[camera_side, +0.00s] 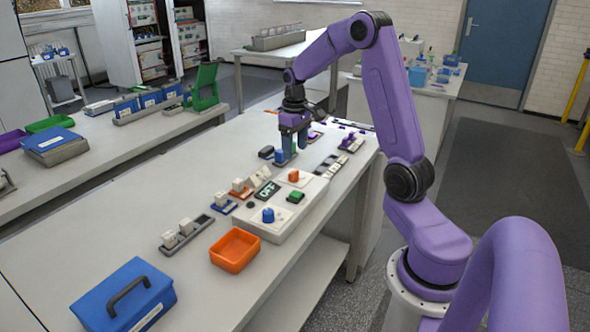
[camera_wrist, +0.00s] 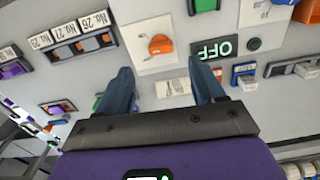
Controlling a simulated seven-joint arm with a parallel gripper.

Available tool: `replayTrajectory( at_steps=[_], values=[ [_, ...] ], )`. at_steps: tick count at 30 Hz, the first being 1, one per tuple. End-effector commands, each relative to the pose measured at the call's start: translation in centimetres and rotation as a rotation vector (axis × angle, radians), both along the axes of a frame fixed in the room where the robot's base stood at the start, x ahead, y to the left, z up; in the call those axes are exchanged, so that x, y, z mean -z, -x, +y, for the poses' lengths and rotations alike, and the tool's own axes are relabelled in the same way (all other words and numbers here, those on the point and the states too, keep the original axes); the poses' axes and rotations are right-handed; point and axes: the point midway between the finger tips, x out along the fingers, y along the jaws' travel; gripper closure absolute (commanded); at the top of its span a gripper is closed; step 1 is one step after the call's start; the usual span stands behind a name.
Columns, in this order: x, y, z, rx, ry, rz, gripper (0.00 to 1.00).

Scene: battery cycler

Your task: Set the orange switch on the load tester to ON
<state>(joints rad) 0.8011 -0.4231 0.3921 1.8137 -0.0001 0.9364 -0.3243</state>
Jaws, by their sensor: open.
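The load tester (camera_side: 307,208) is a pale box on the bench in the side view. Its orange switch (camera_side: 293,176) sits at the far end of its top; in the wrist view the orange switch (camera_wrist: 160,44) stands on a white plate ahead of the fingers. A dark display reads OFF in green (camera_side: 267,190); the OFF display (camera_wrist: 215,48) appears upside down in the wrist view. My gripper (camera_side: 289,154) is open and points down, beyond the tester's far end in the side view. In the wrist view my gripper (camera_wrist: 163,82) has nothing visible between its fingers.
The tester also carries a green button (camera_side: 295,196) and a blue knob (camera_side: 268,215). An orange tray (camera_side: 234,250) and a blue case (camera_side: 124,298) stand nearer the camera. Numbered blocks (camera_wrist: 82,30) sit beside the switch in the wrist view.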

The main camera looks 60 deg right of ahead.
Motion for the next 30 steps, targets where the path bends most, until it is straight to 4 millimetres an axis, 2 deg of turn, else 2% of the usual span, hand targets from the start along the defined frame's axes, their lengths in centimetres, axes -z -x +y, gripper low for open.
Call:
replayTrajectory(
  at_steps=[1,6,12,18,26,27,29,30],
  values=[
    [1.1,0.1,0.0,-0.001,-0.002,0.006,0.32],
    [4.2,0.1,0.0,0.0,-0.002,0.005,0.32],
    [6.9,0.0,0.0,0.001,-0.001,0.003,0.32],
    [8.0,0.0,0.0,0.001,0.0,0.0,0.32],
    [8.1,0.0,0.0,0.0,0.0,-0.001,0.32],
    [8.1,0.0,0.0,0.001,0.0,-0.001,0.38],
    [8.0,0.0,0.0,0.0,0.0,-0.001,0.58],
    [8.0,0.0,0.0,0.0,0.0,-0.001,0.71]
  ],
)
